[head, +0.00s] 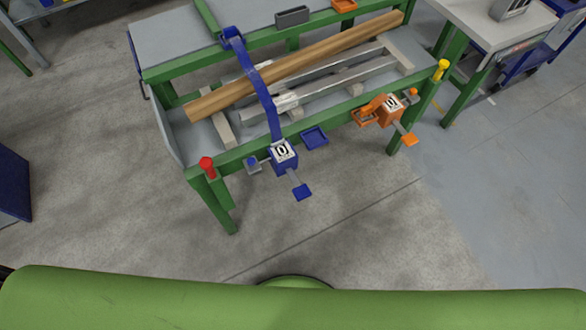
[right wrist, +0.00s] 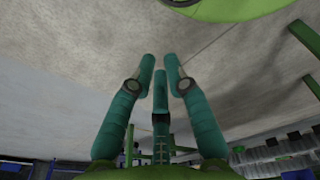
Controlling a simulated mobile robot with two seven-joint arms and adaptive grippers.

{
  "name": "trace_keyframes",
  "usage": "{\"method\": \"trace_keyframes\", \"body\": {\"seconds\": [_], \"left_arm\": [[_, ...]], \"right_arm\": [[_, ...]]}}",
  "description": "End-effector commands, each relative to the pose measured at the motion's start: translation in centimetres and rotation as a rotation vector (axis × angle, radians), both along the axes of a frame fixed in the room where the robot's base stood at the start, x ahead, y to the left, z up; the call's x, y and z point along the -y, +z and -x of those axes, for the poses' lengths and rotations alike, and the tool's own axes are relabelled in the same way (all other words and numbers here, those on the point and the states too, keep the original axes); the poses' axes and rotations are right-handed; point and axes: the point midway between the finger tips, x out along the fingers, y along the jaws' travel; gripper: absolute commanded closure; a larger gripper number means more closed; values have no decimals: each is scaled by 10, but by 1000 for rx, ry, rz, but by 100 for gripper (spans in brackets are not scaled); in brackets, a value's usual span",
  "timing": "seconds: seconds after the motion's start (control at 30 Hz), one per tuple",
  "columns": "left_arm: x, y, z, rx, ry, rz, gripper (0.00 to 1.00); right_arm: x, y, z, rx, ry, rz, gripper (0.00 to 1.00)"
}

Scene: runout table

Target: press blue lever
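The blue lever is in the head view on the front rail of the green runout table (head: 200,165). Its blue box (head: 284,156) carries a white label, and a blue paddle (head: 302,192) sticks out below it toward me. A long curved blue arm (head: 262,90) runs from the box over the table to the back rail. My right gripper (right wrist: 161,75) shows in the right wrist view with its teal fingers apart and nothing between them, over grey floor. Neither gripper shows in the head view. My left gripper is out of view.
An orange lever unit (head: 391,110) sits farther right on the front rail. A wooden beam (head: 290,65) lies on the table. A second table (head: 490,25) stands right. Floor before the table is clear.

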Motion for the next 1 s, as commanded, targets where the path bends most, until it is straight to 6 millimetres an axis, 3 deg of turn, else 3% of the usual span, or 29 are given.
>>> {"method": "trace_keyframes", "body": {"seconds": [0.1, 0.23, 0.37, 0.5, 0.7, 0.9, 1.0], "left_arm": [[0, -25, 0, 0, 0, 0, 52], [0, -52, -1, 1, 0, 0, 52], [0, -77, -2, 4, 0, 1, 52], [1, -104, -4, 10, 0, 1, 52], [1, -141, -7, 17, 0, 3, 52], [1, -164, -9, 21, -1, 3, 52], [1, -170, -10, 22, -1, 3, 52]], "right_arm": [[-6, -10, -46, 113, 25, -22, 100], [-21, -3, -108, 279, 67, -60, 100], [-43, 18, -164, 449, 110, -114, 100], [-71, 53, -212, 624, 159, -181, 100], [-117, 120, -254, 859, 223, -299, 100], [-148, 182, -266, 1026, 262, -402, 100], [-156, 202, -267, 1072, 272, -433, 100]]}}
